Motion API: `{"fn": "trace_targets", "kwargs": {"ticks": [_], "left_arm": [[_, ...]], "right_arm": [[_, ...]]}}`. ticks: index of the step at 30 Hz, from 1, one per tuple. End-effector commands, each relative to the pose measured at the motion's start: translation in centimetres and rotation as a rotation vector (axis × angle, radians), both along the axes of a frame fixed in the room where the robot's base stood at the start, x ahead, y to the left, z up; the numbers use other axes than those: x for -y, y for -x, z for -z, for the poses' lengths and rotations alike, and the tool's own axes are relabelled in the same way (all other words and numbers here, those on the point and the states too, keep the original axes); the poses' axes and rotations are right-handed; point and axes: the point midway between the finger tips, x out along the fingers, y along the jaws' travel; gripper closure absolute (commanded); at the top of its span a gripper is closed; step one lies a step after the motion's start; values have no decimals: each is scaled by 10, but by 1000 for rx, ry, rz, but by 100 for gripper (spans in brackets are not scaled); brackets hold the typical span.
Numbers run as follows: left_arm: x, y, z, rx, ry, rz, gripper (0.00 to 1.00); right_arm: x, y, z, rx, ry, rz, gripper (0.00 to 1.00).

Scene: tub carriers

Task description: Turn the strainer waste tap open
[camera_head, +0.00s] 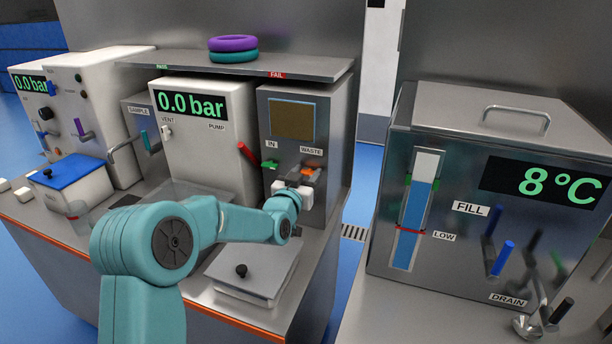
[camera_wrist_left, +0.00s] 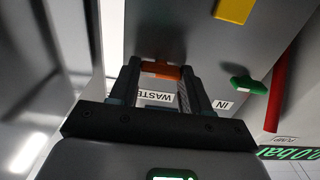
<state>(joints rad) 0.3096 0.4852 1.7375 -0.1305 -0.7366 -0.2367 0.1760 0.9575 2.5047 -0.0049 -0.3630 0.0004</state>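The strainer waste tap (camera_head: 312,169) has an orange handle under the WASTE label on the grey strainer panel. In the left wrist view the orange handle (camera_wrist_left: 160,69) lies crosswise between my left fingertips. My left gripper (camera_head: 304,180) is at the tap, its fingers apart, one at each end of the handle. I cannot tell whether they touch it. The green IN tap (camera_head: 270,164) is just left of it, and it also shows in the left wrist view (camera_wrist_left: 248,85). My arm hides the panel's lower part. My right gripper is in neither view.
A red lever (camera_head: 247,152) sticks out left of the green tap. A shelf (camera_head: 190,64) above holds purple and teal rings (camera_head: 233,50). A lidded box (camera_head: 256,268) is below my forearm. A steel tank (camera_head: 480,130) stands to the right, across a gap.

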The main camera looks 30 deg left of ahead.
Motion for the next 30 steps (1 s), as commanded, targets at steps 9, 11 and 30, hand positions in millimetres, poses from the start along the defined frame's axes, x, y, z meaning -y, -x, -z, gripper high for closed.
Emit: {"fn": "trace_targets", "kwargs": {"ticks": [9, 11, 30], "left_arm": [[0, 0, 2, 8, 27, 0, 83], [0, 0, 3, 13, 47, 0, 83], [-2, 1, 8, 139, 563, 1, 83]], "right_arm": [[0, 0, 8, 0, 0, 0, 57], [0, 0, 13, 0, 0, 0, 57], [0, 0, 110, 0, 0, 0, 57]]}}
